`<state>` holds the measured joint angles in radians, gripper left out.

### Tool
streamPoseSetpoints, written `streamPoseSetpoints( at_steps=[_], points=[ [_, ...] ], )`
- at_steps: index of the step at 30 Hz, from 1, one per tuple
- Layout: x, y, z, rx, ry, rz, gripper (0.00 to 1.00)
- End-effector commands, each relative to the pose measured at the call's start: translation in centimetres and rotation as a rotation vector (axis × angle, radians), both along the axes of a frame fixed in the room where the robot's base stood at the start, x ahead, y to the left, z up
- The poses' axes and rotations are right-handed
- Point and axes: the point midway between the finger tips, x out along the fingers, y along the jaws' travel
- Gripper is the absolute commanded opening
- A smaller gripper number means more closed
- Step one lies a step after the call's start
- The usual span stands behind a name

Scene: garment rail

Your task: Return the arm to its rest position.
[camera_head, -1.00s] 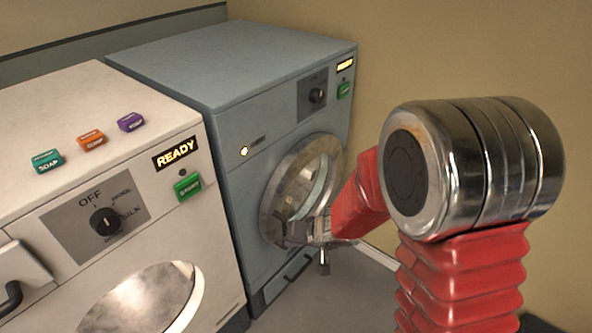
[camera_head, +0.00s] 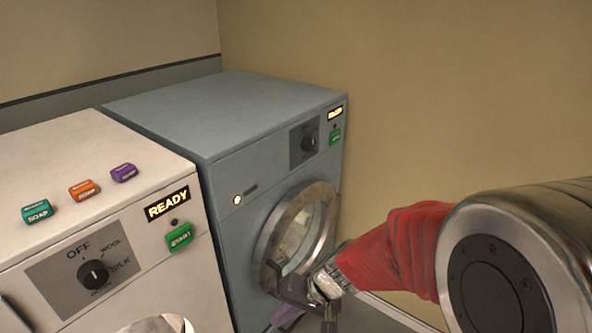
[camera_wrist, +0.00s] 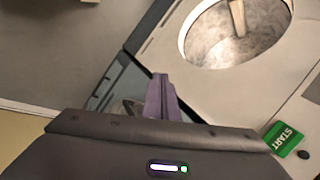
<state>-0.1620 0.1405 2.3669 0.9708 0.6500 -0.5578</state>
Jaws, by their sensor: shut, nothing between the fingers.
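My arm enters at the lower right in the head view, with a large metal joint (camera_head: 520,265) close to the camera and a red sleeve (camera_head: 395,255) running left. My gripper (camera_head: 308,297) is at its far end, low in front of the blue-grey machine's round door (camera_head: 322,215). It is shut with nothing held. It overlaps the door's lower rim in the picture; whether it touches is unclear. The wrist view shows my gripper's dark housing across the bottom. A slim purple thing (camera_wrist: 162,100) stands above it; I cannot tell what it is.
The blue-grey machine (camera_head: 240,190) stands beside a white machine (camera_head: 150,205) with a READY display (camera_head: 167,203) and green START button (camera_head: 179,237). Teal (camera_head: 37,211), orange (camera_head: 84,189) and purple (camera_head: 124,172) blocks sit on the white top. A beige wall (camera_head: 450,110) is at the right.

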Motion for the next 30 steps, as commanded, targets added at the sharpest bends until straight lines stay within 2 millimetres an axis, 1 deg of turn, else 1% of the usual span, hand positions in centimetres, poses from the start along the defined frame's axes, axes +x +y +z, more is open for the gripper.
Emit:
streamPoseSetpoints(
  at_steps=[1,3,8,12,18,30],
  points=[
    [-0.7,-0.6,1.0,-0.016,0.0,0.01,0.0],
    [-1.7,-1.5,2.0,-0.042,0.007,0.022,0.0],
    [-3.8,-3.9,4.1,-0.114,0.01,0.042,0.0],
    [-5.3,-6.3,5.9,-0.188,-0.003,0.048,0.0],
    [-7.2,-9.8,8.3,-0.298,-0.04,0.042,0.0],
    [-9.8,-16.4,13.5,-0.505,-0.194,0.014,0.0]
  ],
)
